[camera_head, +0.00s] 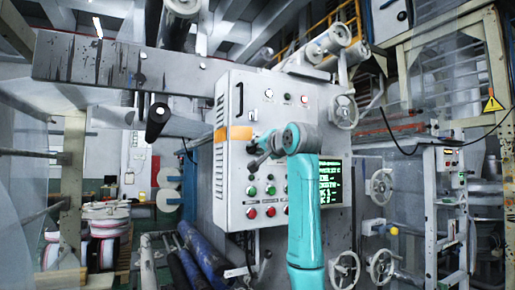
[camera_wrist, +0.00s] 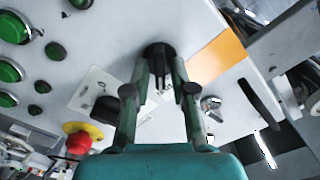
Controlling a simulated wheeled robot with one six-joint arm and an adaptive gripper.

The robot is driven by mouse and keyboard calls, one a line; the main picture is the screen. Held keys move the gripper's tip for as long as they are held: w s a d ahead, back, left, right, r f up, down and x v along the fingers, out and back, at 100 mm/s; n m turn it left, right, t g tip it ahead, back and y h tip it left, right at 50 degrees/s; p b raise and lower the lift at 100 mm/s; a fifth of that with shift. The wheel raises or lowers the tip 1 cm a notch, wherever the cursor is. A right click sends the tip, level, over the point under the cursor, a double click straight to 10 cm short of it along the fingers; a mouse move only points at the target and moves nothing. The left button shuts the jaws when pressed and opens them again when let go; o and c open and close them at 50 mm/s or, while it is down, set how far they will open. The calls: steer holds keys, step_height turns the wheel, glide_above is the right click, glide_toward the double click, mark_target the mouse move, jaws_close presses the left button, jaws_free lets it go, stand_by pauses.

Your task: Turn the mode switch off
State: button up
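A grey control cabinet (camera_head: 232,200) stands in the middle of the head view. My gripper (camera_head: 258,152) is in front of its upper left part, by the orange label. In the wrist view, a black rotary switch (camera_wrist: 158,50) sits on the panel beside the orange label (camera_wrist: 217,57). My gripper (camera_wrist: 160,78) is open, its two fingers apart on either side of this switch's handle. I cannot tell whether they touch it. A second black knob (camera_wrist: 106,109) is partly hidden by a finger. No lettering names the mode switch readably.
Green buttons (camera_wrist: 12,70) and a red emergency stop (camera_wrist: 78,142) on a yellow base are on the same panel. A silver key switch (camera_wrist: 210,104) and a black cabinet handle (camera_wrist: 258,103) are to the right. A lit screen (camera_head: 331,182) is beside my arm.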

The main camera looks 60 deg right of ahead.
jaws_close()
steer(key=shift+n, duration=0.5)
steer(key=n, duration=0.3)
steer(key=shift+a+r+n, duration=0.1)
steer(key=shift+n, duration=0.3)
steer(key=shift+w+a+n, duration=0.1)
steer(key=shift+a+n, duration=0.05)
steer(key=shift+n, duration=3.1)
steer(key=shift+w+a+n, duration=0.1)
steer(key=shift+a+n, duration=0.05)
steer(key=shift+n, duration=3.4)
